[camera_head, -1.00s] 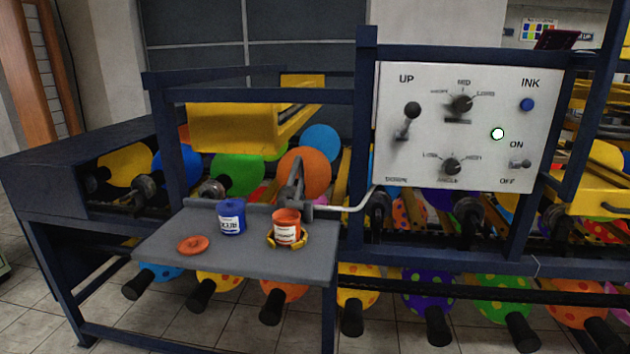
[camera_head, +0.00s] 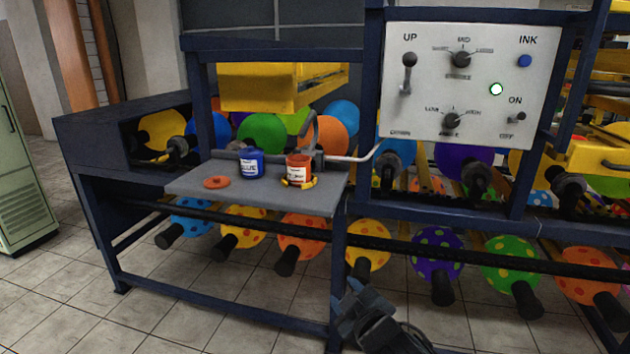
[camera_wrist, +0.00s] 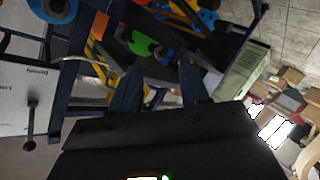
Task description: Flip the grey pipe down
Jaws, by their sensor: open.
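The grey pipe (camera_head: 352,158) runs from the grey shelf (camera_head: 230,203) to the right. Its upright bent grey part (camera_head: 312,132) stands behind the orange ink can (camera_head: 299,168). The orange can sits in a yellow holder on the shelf. A thin grey pipe-like line (camera_wrist: 85,59) shows at the upper left in the wrist view. My gripper (camera_head: 346,293) is at the bottom middle of the head view, well below the shelf and apart from the pipe. In the wrist view its two fingers (camera_wrist: 160,88) are spread with nothing clearly held.
Dark blue frame bars and balloons surround the shelf. Tiled floor (camera_head: 190,310) shows clear at lower left.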

